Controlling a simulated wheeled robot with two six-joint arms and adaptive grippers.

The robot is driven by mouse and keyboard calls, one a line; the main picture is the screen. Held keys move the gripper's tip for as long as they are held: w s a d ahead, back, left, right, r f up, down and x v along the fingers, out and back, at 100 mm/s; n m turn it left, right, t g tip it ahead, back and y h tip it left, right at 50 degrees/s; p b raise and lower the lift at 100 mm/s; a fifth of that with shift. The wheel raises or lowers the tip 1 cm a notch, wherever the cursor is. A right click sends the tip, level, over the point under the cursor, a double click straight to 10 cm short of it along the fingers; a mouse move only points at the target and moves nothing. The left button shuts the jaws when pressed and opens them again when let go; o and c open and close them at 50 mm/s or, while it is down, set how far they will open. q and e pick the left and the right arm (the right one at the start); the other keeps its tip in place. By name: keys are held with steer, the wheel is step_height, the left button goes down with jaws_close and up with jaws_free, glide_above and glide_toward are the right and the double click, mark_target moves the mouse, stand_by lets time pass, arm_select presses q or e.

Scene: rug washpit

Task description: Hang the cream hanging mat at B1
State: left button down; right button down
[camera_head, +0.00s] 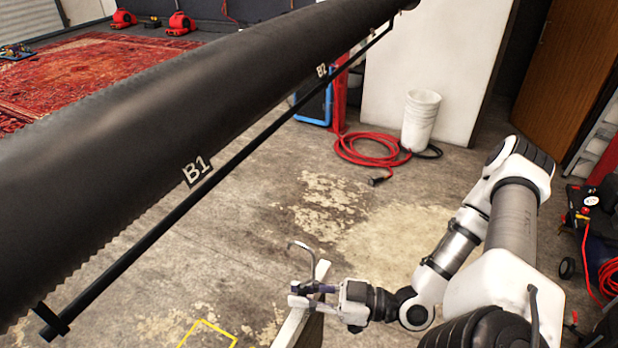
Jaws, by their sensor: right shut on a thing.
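The B1 label (196,170) is on the large dark roller that crosses the view diagonally from lower left to upper right. A thin black rail (215,180) runs along beside the roller, just below B1. My right gripper (308,291) is shut on the cream hanging mat (290,328), which shows nearly edge-on and runs out of the bottom of the view. A grey metal hook (300,247) rises above the gripper and curves left. The hook and mat are apart from the rail, below and right of B1 in the picture. My left gripper is not in view.
A B2 label (321,70) is farther along the roller. A white bucket (421,120) and a coiled red hose (368,150) are on the floor behind. A yellow floor outline (208,333) is at the bottom. The concrete between rail and gripper looks clear.

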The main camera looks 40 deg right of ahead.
steer(key=shift+w+a+f+b, duration=0.1)
steer(key=shift+w+a+b, duration=0.2)
steer(key=shift+w, duration=0.35)
steer(key=w+a+b, duration=0.4)
steer(key=w+b, duration=0.5)
steer(key=w, duration=0.3)
steer(key=w+a+b, duration=0.5)
steer(key=w+b, duration=0.4)
steer(key=w, duration=0.4)
steer(key=shift+w+r, duration=0.2)
stand_by(1.2)
steer(key=shift+f+b, duration=0.15)
steer(key=shift+b, duration=0.2)
